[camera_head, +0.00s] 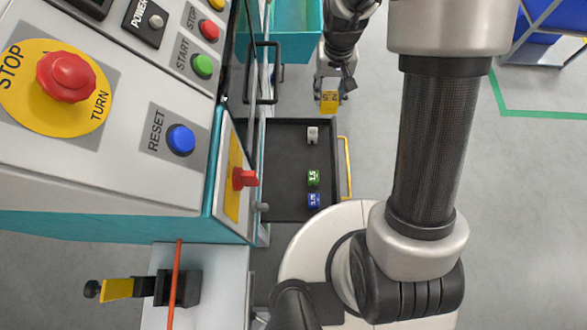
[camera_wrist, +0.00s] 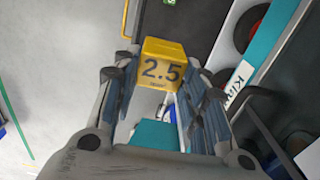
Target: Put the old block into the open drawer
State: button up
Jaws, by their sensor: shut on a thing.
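My gripper (camera_head: 329,90) is shut on a yellow block (camera_head: 329,102) marked 2.5. The wrist view shows the same block (camera_wrist: 162,68) between the two fingers (camera_wrist: 160,95). The open drawer (camera_head: 287,150) is a dark tray with a yellow handle (camera_head: 346,168), below the gripper in the head view. The block is held just beyond the drawer's far edge in the head view; its height cannot be told. In the drawer lie a grey-white block (camera_head: 312,135), a green block (camera_head: 313,178) marked 1.5 and a blue block (camera_head: 314,200).
The machine's control panel (camera_head: 110,110) with buttons and a red switch (camera_head: 243,178) stands left of the drawer. A teal bin (camera_head: 296,45) is at the back. Black handles (camera_head: 262,72) stick out beside the machine.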

jog(key=a+f+b, duration=0.1)
jog(key=a+f, duration=0.2)
jog(key=f, duration=0.6)
jog(key=a+f+b, duration=0.1)
jog(key=a+f, duration=0.1)
jog(key=f, duration=0.7)
jog(key=b, duration=0.3)
send_over(294, 169)
notch_tip(294, 169, down, 19)
jog(key=shift+f+b, duration=0.4)
jog(key=shift+f, duration=1.75)
jog(key=shift+d, duration=0.1)
jog(key=shift+f, duration=0.15)
jog(key=o, duration=0.6)
jog(key=shift+f, duration=0.1)
jog(key=o, duration=0.5)
